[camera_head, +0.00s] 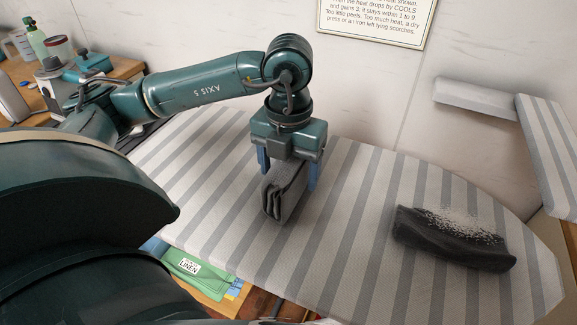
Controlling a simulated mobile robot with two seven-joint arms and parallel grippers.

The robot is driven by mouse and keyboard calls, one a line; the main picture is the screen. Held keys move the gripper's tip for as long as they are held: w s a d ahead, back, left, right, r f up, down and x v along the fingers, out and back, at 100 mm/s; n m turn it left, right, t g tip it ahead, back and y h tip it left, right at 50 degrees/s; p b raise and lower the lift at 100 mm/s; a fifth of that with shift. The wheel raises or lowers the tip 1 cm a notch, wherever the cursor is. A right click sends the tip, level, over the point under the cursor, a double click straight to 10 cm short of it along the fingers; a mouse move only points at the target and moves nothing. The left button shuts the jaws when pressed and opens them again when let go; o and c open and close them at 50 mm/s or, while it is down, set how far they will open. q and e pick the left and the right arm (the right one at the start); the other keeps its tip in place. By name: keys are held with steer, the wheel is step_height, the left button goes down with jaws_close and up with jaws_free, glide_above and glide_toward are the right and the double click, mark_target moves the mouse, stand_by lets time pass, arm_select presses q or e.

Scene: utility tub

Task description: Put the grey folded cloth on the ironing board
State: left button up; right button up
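The grey folded cloth (284,196) hangs in several layers between the blue fingers of my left gripper (288,178). The fingers sit on both sides of its upper part, and the gripper looks shut on it. The cloth is upright, over the middle of the striped ironing board (349,206). I cannot tell whether its lower edge touches the board. My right gripper is not in view.
A dark rolled cloth (455,241) with pale grains on it lies on the board's right part. A striped padded piece (552,150) stands at the far right. A green packet marked LINEN (197,275) lies below the board's front edge. A bench with bottles stands back left.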

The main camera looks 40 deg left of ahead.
arm_select(q)
step_height(320, 180, up, 12)
steer(key=shift+r+p, duration=0.1)
steer(key=shift+p, duration=0.95)
